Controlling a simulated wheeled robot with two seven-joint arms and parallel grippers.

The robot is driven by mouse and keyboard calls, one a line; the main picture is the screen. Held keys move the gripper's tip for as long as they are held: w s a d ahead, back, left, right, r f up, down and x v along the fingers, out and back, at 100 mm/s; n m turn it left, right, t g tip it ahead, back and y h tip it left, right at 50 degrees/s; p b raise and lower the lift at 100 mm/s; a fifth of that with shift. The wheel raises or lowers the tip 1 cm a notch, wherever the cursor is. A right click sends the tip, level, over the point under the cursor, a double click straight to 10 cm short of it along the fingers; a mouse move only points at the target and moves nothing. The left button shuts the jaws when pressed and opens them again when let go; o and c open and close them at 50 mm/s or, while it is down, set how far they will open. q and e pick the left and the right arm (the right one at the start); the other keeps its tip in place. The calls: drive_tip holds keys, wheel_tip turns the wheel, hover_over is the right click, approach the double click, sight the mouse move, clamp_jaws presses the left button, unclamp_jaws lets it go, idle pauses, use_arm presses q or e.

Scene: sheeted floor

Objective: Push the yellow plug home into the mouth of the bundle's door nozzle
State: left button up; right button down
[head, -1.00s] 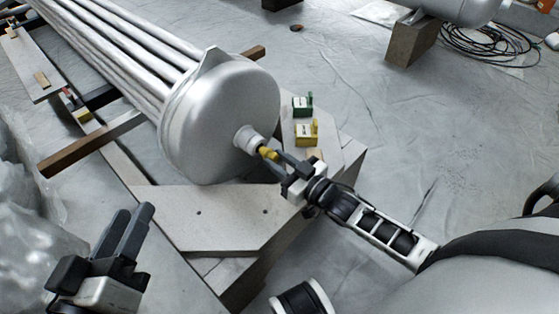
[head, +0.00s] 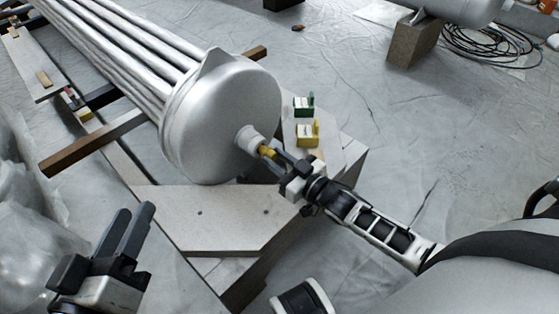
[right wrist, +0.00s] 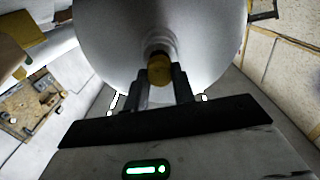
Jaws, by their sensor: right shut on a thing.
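The bundle (head: 222,105) is a silver cylinder with a domed end door and long tubes behind it. Its door nozzle (head: 247,138) is a short pale stub on the door, facing my right arm. The yellow plug (head: 266,152) is at the nozzle's mouth; how deep it sits is unclear. My right gripper (head: 281,160) is shut on the plug; in the right wrist view the plug (right wrist: 159,70) shows between the fingers, in line with the dark nozzle mouth. My left gripper (head: 137,228) is at lower left, away from the bundle; its two fingers lie close together and their gap is unclear.
A pale stand plate (head: 215,215) lies below the door. A green box (head: 303,106) and a yellow box (head: 307,132) stand on it to the right of the door. Wooden beams lie under the bundle. Cables (head: 490,45) coil on the sheeted floor at upper right.

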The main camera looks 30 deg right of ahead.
use_arm(q)
drive_tip(key=shift+f, duration=0.2)
use_arm(e)
drive_tip(key=shift+w+a, duration=0.25)
drive_tip(key=shift+w, duration=0.45)
drive_tip(key=c, duration=1.1)
unclamp_jaws()
drive_tip(key=shift+s+d, duration=0.1)
drive_tip(key=shift+s, duration=0.15)
drive_tip(key=p+v, duration=0.1)
drive_tip(key=v, duration=0.2)
drive_tip(key=shift+r, duration=0.1)
use_arm(q)
drive_tip(key=p, duration=0.1)
drive_tip(key=a+f+m+g+y+p, duration=0.1)
drive_tip(key=p, duration=0.1)
drive_tip(key=shift+a+f+m+y, duration=0.1)
drive_tip(key=shift+f+m+y, duration=0.15)
drive_tip(key=shift+m+y, duration=0.05)
use_arm(e)
drive_tip(key=v, duration=1.2)
drive_tip(key=shift+s+d, duration=0.15)
drive_tip(key=shift+s, duration=0.05)
